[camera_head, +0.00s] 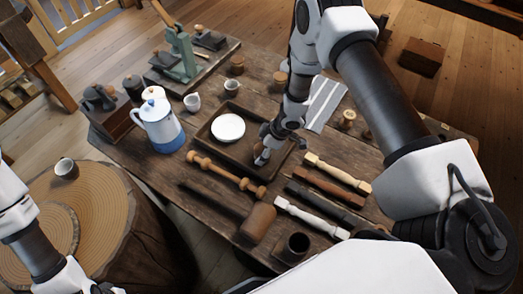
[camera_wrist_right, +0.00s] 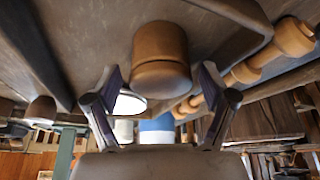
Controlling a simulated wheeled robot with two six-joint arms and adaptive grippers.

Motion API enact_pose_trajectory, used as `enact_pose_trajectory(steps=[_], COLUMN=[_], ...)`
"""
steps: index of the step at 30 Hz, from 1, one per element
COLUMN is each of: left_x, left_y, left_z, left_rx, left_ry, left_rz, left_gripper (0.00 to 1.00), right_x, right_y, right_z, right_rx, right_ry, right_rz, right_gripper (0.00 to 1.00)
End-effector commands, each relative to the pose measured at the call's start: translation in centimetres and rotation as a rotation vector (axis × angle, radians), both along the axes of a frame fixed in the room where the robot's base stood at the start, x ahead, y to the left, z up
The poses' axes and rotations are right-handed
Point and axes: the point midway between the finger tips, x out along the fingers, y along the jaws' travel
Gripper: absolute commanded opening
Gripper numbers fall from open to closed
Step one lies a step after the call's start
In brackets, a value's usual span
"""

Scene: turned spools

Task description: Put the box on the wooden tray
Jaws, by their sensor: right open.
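The wooden tray (camera_head: 203,134) is dark and shallow, in the middle of the table; its floor fills the top of the right wrist view (camera_wrist_right: 95,40). A small round turned wooden box (camera_wrist_right: 160,62) appears to stand on the tray floor in that inverted view. My right gripper (camera_head: 264,153) is over the tray's right part in the head view. Its fingers are spread on either side of the box (camera_wrist_right: 160,98), with gaps visible. In the head view my gripper mostly hides the box. My left arm shows at the lower left, but its gripper is out of frame.
A white plate (camera_head: 228,127) lies on the tray's left part. A blue-white coffee pot (camera_head: 161,122) stands left of the tray. A turned spindle (camera_head: 225,174) lies along its front.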

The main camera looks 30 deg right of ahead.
Motion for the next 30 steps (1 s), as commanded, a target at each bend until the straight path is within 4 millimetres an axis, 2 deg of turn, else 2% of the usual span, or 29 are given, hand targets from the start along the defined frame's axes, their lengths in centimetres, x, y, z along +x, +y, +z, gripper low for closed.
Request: enact_pose_trajectory(steps=[6, 9, 13, 17, 30], left_x=[0.0, 0.0, 0.0, 0.0, 0.0], left_y=[0.0, 0.0, 0.0, 0.0, 0.0], left_z=[-0.8, -0.5, 0.1, 0.2, 0.1], left_rx=[0.000, 0.000, 0.000, 0.000, 0.000], left_ry=[0.001, 0.001, 0.000, 0.000, 0.001], left_rz=[0.000, 0.000, 0.000, 0.000, 0.000], left_gripper=[0.51, 0.51, 0.51, 0.51, 0.51], right_x=[-1.2, -1.8, -2.3, -2.6, -2.6], right_y=[-1.7, -2.5, -3.2, -3.4, -3.4], right_z=[4.9, 7.4, 9.6, 10.2, 10.1], right_rx=[0.003, 0.003, 0.002, 0.001, 0.000], right_ry=[-0.004, -0.003, -0.001, 0.001, 0.000], right_rz=[-0.004, -0.003, -0.002, -0.001, 0.000], right_gripper=[0.83, 0.83, 0.83, 0.83, 0.83])
